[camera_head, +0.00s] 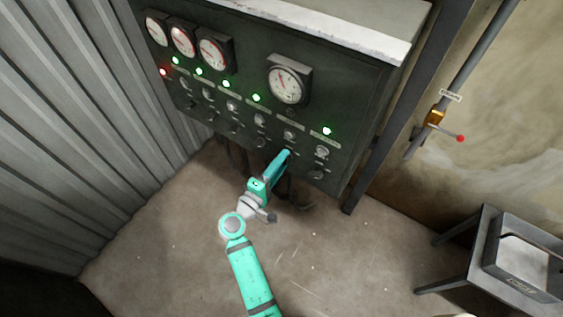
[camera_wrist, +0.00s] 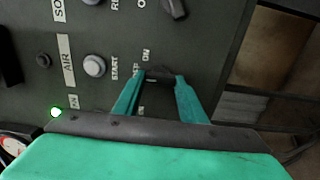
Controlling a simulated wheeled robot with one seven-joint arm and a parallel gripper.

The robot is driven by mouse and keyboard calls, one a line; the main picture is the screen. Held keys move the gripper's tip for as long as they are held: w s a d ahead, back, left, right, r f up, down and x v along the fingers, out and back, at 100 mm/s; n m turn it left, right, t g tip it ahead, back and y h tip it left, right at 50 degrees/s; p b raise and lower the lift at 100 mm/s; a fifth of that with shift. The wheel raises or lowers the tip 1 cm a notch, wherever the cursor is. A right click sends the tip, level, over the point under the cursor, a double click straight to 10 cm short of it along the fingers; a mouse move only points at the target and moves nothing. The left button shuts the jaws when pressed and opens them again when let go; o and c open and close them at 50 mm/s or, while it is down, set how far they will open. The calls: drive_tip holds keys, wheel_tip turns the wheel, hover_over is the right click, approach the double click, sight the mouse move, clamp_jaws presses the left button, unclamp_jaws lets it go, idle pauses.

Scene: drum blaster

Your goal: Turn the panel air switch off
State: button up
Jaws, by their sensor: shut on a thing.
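The air switch is a dark rotary knob (camera_wrist: 159,72) on the grey-green panel (camera_wrist: 215,55), in the row with the "AIR" label (camera_wrist: 66,60). In the wrist view my gripper (camera_wrist: 160,80) has its two teal fingers shut on this knob, one on each side. Part of the knob and its ON marking shows between and beyond the fingertips. A round pale START button (camera_wrist: 95,66) sits beside it. In the head view my gripper (camera_head: 286,154) reaches the lower part of the panel (camera_head: 350,85) and hides the knob.
A lit green lamp (camera_wrist: 56,112) shows near the AIR label. Another dark knob (camera_wrist: 174,8) is close by. Gauges (camera_head: 288,84) and several green lamps line the panel. A pipe valve with a red-tipped lever (camera_head: 460,138) and a metal stand (camera_head: 485,238) are at right.

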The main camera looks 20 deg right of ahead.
idle(0.4)
drive_tip(key=o, duration=1.1)
drive_tip(key=shift+c, duration=0.2)
drive_tip(key=shift+s+a, duration=0.1)
drive_tip(key=v, duration=1)
drive_tip(key=shift+s+a, duration=0.2)
drive_tip(key=shift+f, duration=0.1)
